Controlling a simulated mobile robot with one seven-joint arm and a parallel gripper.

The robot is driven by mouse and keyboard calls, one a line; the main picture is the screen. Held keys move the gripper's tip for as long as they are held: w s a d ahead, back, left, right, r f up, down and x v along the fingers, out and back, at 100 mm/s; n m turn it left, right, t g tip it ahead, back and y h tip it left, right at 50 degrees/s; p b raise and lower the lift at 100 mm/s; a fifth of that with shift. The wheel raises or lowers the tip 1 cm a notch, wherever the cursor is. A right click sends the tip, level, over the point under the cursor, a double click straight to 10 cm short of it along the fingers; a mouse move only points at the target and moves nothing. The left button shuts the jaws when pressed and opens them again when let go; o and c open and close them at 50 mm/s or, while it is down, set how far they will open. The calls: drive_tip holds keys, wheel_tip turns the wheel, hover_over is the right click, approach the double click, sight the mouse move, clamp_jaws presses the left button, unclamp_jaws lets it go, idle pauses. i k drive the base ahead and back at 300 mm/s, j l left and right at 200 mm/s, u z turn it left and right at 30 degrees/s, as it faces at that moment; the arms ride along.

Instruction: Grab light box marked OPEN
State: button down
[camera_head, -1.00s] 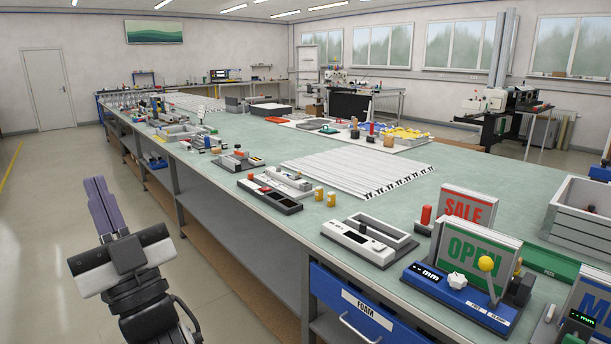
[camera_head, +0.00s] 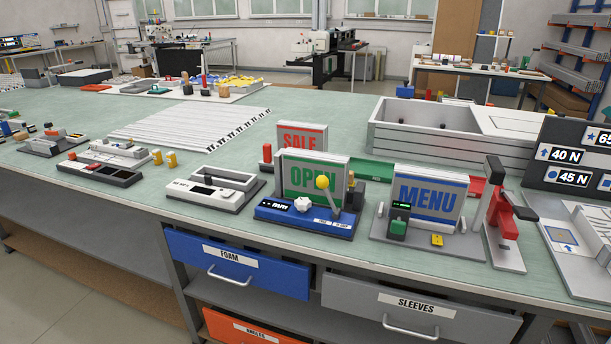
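The light box marked OPEN (camera_head: 300,178) shows in the head view near the middle of the bench's front edge. It has a green face with pale letters and stands upright in a blue-fronted fixture (camera_head: 290,215). The fixture carries a white knob, a small display and a lever with a yellow ball (camera_head: 322,182) that overlaps the sign's face. A light box marked SALE (camera_head: 301,134) stands behind it, partly hidden. My gripper is not in view now.
A long green-topped bench (camera_head: 330,108) holds it all. A grey crate (camera_head: 410,138) stands behind MENU. A red clamp-like device (camera_head: 505,215) is to MENU's right. A white device (camera_head: 213,188) is to the left. Blue FOAM (camera_head: 240,262) and grey SLEEVES (camera_head: 420,312) drawers face the front.

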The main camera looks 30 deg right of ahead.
sight(300, 167)
drive_tip(key=i+l+z, duration=0.2)
drive_tip(key=l+z, duration=0.25)
drive_tip(key=i+l+z, duration=0.25)
drive_tip(key=z, duration=0.2)
drive_tip(key=i+l, duration=0.1)
drive_tip(key=i, duration=0.75)
